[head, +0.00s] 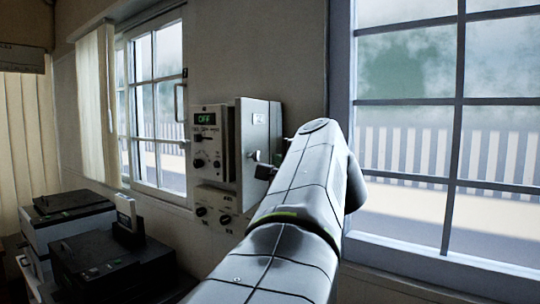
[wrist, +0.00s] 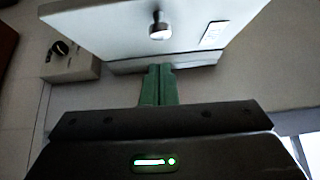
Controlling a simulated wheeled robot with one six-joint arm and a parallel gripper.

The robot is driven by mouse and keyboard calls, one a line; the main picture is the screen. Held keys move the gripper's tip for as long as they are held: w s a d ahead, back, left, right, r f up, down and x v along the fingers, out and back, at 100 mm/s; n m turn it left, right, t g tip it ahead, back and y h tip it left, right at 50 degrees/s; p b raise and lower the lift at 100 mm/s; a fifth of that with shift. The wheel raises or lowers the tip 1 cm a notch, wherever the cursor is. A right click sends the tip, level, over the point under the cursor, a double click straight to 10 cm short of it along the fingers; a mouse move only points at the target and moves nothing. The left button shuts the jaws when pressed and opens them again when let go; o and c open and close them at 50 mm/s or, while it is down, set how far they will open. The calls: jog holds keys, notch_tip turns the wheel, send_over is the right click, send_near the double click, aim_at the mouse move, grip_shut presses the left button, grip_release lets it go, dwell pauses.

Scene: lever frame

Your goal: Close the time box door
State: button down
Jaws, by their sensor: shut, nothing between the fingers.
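The time box door (head: 259,143) is a pale panel on the wall-mounted box, with a small label and a round knob (head: 253,155). In the wrist view the pale door (wrist: 110,25) fills the top, with its knob (wrist: 159,28) near the middle. How far the door stands open is hard to tell. My gripper (wrist: 158,70) has its green fingers together and empty, pointing at the door's near edge below the knob. Whether the tips touch that edge is unclear. In the head view my arm hides most of the gripper.
Left of the door is a control panel (head: 209,142) with a green OFF display, above a smaller knobbed box (head: 215,207). A large window (head: 408,70) is at right. Black and grey machines (head: 108,265) stand at lower left.

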aim_at(259, 153)
jog(key=shift+w+a+r+p, duration=0.1)
jog(key=shift+w+a+p, duration=0.15)
jog(key=shift+a, duration=0.45)
jog(key=shift+w+a+p, duration=0.15)
jog(key=shift+a+p, duration=0.1)
jog(key=shift+a, duration=0.4)
